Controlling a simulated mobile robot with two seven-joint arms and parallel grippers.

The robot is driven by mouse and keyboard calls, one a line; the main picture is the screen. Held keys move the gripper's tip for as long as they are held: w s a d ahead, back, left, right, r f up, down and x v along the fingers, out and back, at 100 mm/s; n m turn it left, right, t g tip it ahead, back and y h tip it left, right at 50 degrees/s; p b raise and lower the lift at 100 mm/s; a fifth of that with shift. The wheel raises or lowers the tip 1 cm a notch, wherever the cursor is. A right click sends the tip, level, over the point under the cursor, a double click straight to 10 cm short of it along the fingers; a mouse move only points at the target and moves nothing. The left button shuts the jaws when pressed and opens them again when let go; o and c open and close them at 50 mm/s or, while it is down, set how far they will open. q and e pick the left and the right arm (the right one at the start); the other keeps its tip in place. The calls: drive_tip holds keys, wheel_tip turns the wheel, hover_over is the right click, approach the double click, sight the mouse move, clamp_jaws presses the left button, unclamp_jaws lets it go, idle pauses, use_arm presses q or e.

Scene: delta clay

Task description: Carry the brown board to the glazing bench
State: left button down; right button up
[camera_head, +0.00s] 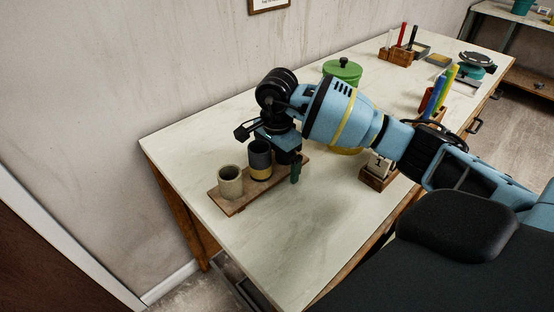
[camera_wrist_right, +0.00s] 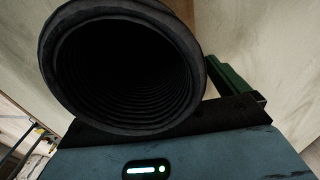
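The brown board (camera_head: 228,207) lies flat on the pale bench, near its left end. A grey-beige cup (camera_head: 230,184) and a dark cup with a yellowish lower band (camera_head: 260,163) stand upright on it. My right gripper (camera_head: 294,174) is low over the board's far right end, beside the dark cup. One green finger shows in the head view; the other is hidden. In the right wrist view a dark round mouth with a ribbed inside (camera_wrist_right: 122,68), seemingly the dark cup's, covers much of the picture, with a green finger (camera_wrist_right: 230,78) behind it. Whether the fingers grip the board is unclear. My left gripper is out of view.
A green lidded pot (camera_head: 342,70) stands behind my right arm. A wooden block holder (camera_head: 378,176) is under the arm. Pen holders and a scale (camera_head: 477,62) are farther right. The bench top (camera_head: 300,235) in front of the board is clear.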

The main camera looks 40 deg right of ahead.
drive_tip(key=shift+r, duration=0.1)
wheel_tip(320, 180, up, 12)
idle(0.6)
drive_tip(key=shift+f, duration=0.2)
idle(0.4)
